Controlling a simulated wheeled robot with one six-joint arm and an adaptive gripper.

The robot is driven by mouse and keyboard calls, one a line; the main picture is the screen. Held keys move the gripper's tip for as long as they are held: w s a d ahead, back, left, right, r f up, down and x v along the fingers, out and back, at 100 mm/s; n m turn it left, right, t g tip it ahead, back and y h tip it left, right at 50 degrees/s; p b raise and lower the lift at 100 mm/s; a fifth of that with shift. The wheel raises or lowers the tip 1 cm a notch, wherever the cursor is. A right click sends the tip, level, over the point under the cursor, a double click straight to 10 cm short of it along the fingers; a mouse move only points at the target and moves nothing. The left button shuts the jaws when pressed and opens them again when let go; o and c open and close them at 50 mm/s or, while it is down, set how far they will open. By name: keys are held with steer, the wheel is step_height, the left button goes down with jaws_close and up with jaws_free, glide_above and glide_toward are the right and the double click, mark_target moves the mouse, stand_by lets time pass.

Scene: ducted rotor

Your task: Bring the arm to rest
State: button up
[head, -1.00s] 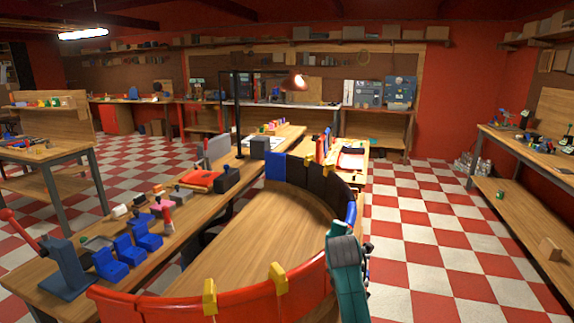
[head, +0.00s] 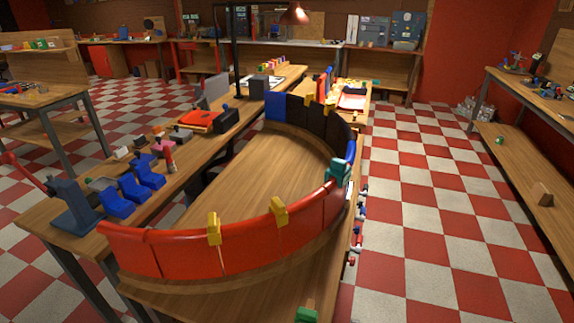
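My gripper is not in view, and no part of my arm that I can make out shows in the head view. A curved wall of red panels (head: 245,245) stands on a wooden bench. A teal piece (head: 338,172) sits on the wall's top rim at its right side, where red panels meet blue. Two yellow clips (head: 279,213) straddle the red rim further left.
Dark and blue panels (head: 300,112) form the far part of the ring. Blue holders (head: 135,190) and small parts line the bench at left. A green block (head: 305,314) shows at the bottom edge. The checkered floor (head: 430,230) at right is clear.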

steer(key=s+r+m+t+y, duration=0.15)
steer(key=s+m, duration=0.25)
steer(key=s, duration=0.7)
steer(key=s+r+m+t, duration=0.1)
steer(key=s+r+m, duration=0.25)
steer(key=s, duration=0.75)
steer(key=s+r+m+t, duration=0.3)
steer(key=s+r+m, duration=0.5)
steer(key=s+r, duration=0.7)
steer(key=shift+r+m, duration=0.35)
